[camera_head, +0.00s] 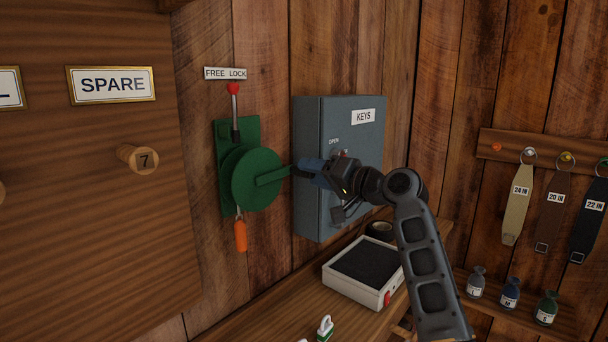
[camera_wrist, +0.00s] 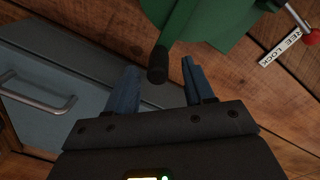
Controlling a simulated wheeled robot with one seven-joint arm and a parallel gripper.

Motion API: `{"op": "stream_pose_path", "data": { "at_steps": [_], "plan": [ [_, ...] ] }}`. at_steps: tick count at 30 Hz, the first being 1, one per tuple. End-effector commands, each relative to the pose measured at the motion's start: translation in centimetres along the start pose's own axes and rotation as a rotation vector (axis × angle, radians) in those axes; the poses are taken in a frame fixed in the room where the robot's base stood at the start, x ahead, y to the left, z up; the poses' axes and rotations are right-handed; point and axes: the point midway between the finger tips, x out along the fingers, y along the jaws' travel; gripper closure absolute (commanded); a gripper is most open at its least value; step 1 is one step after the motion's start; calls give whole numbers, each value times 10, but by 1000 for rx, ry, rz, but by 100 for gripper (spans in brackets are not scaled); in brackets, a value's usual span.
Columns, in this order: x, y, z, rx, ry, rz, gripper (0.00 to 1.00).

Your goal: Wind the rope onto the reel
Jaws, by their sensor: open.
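The reel is a green disc (camera_head: 256,180) on a green wall plate, with a green crank arm (camera_head: 273,177) pointing right. In the wrist view the crank's black knob (camera_wrist: 157,64) appears between my fingertips, with gaps on both sides. My gripper (camera_head: 303,170) is open, its blue fingers at the crank's outer end; contact cannot be told. An orange handle (camera_head: 240,235) hangs below the reel on a short light piece of rope; wound rope is hidden. A lever with a red knob (camera_head: 233,89) stands nearly upright under the "FREE LOCK" label (camera_head: 225,73), nearer LOCK.
A grey "KEYS" cabinet (camera_head: 312,120) is close behind my gripper. A white tray with a dark pad (camera_head: 342,287) is on the bench (camera_head: 288,302) below. A board with a "SPARE" sign (camera_head: 113,85) and peg (camera_head: 138,158) is at left. Straps (camera_head: 517,205) hang at right.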

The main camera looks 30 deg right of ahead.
Motion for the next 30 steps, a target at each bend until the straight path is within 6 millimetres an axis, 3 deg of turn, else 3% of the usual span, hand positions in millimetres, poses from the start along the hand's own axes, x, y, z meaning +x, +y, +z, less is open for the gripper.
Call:
{"op": "stream_pose_path", "data": {
  "at_steps": [3, 9, 26, 30],
  "plan": [
    [-18, 2, 2, -2, 0, 1, 47],
    [-34, 1, 1, 0, -2, 2, 47],
    [-36, 1, 2, 0, -2, 2, 47],
    [-38, 13, 21, 2, 3, 22, 47]
  ]
}}
